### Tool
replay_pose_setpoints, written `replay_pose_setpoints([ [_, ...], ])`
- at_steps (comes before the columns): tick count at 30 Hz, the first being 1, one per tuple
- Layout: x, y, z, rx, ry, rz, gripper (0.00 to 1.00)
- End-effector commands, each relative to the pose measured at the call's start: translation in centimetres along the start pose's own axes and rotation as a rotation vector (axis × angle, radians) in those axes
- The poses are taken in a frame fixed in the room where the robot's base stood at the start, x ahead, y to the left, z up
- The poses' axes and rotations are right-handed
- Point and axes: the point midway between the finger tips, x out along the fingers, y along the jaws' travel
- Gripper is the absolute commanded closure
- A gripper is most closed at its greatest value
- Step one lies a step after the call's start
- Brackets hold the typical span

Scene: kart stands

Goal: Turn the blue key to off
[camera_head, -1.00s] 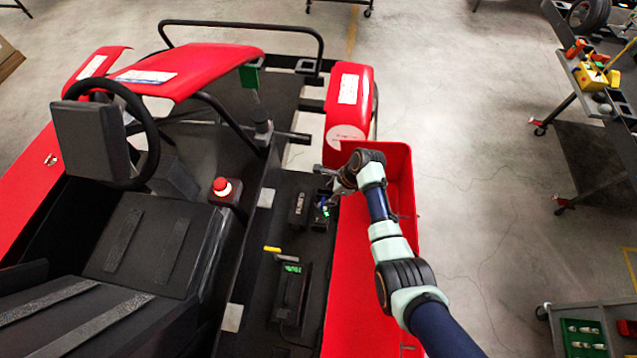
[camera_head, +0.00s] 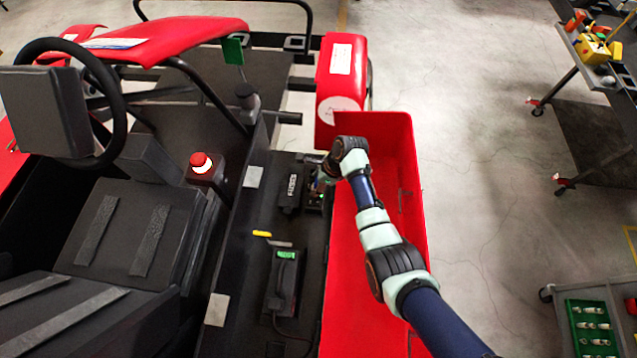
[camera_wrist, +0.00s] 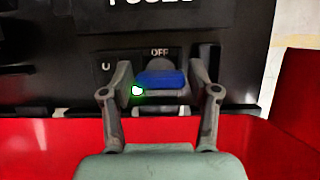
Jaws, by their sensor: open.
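The blue key (camera_wrist: 162,79) shows in the wrist view on a black panel, its handle lying roughly level across the picture. The label OFF (camera_wrist: 160,52) is just above it, and a partly visible letter is to its left. My gripper (camera_wrist: 167,72) is open, with one finger on each side of the key; I cannot tell whether either finger touches it. A green light (camera_wrist: 137,91) glows by the left finger. In the head view, my gripper (camera_head: 322,178) is over the key panel beside the red side box, and my wrist hides most of the key.
A black fuse box (camera_head: 290,192) sits left of the key panel. Nearer lies a device with a green display (camera_head: 286,254) and a yellow handle (camera_head: 262,234). A red button (camera_head: 200,160) stands by the seat. The red side box (camera_head: 400,150) runs beneath my arm.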

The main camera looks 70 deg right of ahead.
Motion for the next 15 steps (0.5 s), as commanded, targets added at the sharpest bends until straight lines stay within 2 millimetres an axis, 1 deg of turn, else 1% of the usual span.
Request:
replay_pose_setpoints([
  [1, -0.06, -0.01, 0.02, 0.000, 0.000, 0.000, 0.40],
  [2, -0.06, -0.01, 0.02, 0.000, 0.000, 0.000, 0.45],
  [9, -0.05, 0.00, 0.00, 0.000, 0.000, 0.000, 0.85],
  [10, -0.05, 0.00, 0.00, 0.000, 0.000, 0.000, 0.87],
  [13, 0.02, -0.07, -0.03, -0.025, 0.000, 0.010, 0.87],
  [15, 0.10, -0.15, -0.06, -0.086, 0.000, 0.035, 0.87],
])
